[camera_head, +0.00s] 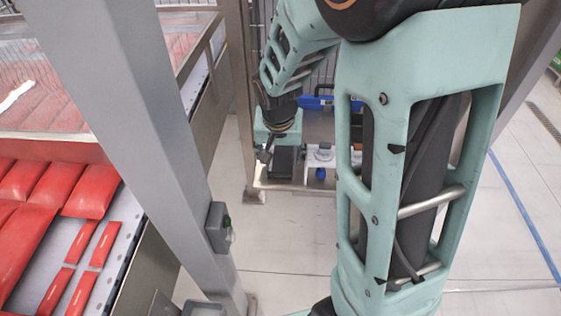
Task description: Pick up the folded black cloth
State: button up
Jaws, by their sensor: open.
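My teal arm reaches up and over to the back, and my gripper (265,154) points down at its far end, small in the view. Its dark fingers are open. A dark, flat-faced shape (285,161) shows just right of the fingers, below the teal wrist. It may be the folded black cloth, but it is too small to be sure. I cannot tell whether the fingers touch it. My wrist partly covers the area above it.
A metal frame (235,70) surrounds the area around my gripper, with blue parts (318,102) and a white fitting (323,153) to its right. A thick grey post (125,120) stands at left, before a conveyor with red packs (92,200). The floor (285,235) between is clear.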

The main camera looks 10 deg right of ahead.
jog(key=shift+f, duration=0.1)
dwell(0.3)
jog(key=c, duration=0.8)
